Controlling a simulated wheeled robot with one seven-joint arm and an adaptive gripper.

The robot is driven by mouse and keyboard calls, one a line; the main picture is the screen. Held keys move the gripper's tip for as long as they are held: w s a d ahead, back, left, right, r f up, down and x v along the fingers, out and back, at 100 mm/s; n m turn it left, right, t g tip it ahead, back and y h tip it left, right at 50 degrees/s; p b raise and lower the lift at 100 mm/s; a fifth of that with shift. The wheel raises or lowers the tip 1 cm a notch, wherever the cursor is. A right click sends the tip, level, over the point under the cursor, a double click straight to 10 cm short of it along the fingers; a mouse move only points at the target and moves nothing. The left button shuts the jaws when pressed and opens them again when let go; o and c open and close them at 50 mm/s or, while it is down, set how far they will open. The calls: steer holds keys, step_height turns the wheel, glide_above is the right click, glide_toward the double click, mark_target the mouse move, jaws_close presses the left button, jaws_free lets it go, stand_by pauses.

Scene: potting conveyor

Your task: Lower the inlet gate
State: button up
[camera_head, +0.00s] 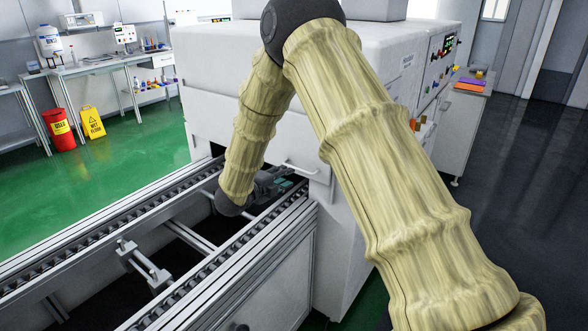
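The inlet gate seems to be the white panel with a bar handle (302,168) on the front of the big white machine (215,95). A dark opening shows below it, at the end of the conveyor. My gripper (278,183) is dark and small in view, just below and left of the handle, above the conveyor's end. My covered arm hides part of the machine front and the gate. I cannot tell whether the fingers touch the handle, or whether they are open or shut.
The conveyor (95,240) has two roller rails and a white bracket (143,265) between them. A control panel (440,55) is on the machine's right side. A red bin (62,132) and a yellow floor sign (92,122) stand far left. Green floor there is clear.

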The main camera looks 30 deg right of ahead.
mark_target(300, 170)
steer(key=p+x, duration=0.2)
steer(key=x, duration=0.7)
steer(key=shift+w+d, duration=0.2)
steer(key=shift+d, duration=0.15)
steer(key=shift+c, duration=0.5)
jaws_close()
